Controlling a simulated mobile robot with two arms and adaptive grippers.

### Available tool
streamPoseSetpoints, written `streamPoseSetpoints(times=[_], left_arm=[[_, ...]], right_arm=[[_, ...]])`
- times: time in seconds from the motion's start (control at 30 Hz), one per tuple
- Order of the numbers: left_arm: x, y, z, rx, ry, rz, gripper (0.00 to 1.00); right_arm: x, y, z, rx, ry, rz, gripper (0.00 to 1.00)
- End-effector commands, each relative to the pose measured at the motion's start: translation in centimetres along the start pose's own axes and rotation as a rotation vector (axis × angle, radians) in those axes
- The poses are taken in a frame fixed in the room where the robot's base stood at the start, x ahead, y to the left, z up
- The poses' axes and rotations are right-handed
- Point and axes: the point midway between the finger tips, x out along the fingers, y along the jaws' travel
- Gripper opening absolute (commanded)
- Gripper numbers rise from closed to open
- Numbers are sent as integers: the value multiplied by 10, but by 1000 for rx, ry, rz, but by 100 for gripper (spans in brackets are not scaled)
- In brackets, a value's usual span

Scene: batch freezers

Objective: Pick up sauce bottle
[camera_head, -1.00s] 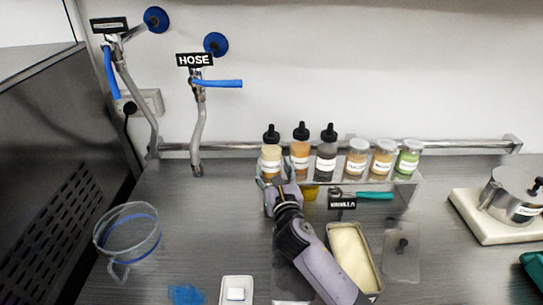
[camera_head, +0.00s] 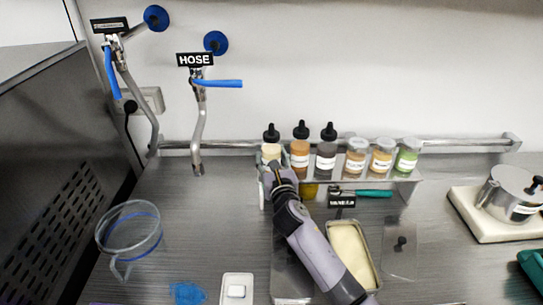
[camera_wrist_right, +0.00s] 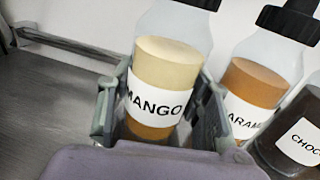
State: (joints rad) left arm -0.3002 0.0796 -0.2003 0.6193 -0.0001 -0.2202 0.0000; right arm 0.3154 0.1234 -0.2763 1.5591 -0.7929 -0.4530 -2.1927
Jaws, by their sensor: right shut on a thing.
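The mango sauce bottle (camera_head: 271,153) is clear with a black dropper cap and pale yellow sauce. It stands upright at the left end of the rack shelf, and its MANGO label shows in the right wrist view (camera_wrist_right: 163,75). My right gripper (camera_head: 268,170) is at this bottle. In the right wrist view its fingers (camera_wrist_right: 160,108) sit on both sides of the bottle's lower part, shut on it. A caramel bottle (camera_head: 300,153) and a chocolate bottle (camera_head: 326,158) stand just right of it. My left gripper is not in view.
Several topping jars (camera_head: 382,157) fill the right of the shelf. Below are a long tub (camera_head: 363,234) and a teal-handled tool (camera_head: 374,193). A clear jug (camera_head: 130,230) stands at left and a pot (camera_head: 514,192) at right.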

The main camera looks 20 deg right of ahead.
Motion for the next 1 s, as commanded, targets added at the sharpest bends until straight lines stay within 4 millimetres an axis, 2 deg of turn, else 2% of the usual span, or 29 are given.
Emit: streamPoseSetpoints(times=[0.2,0.43,0.57,0.77,1.0], left_arm=[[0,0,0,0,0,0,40],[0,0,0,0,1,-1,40],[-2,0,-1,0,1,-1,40],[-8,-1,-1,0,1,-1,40],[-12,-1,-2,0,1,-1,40]], right_arm=[[0,0,1,0,-2,1,17],[0,0,2,0,-2,0,17],[0,0,10,-1,-4,0,17],[0,0,39,-2,-7,1,17],[0,0,96,-3,-10,1,17]])
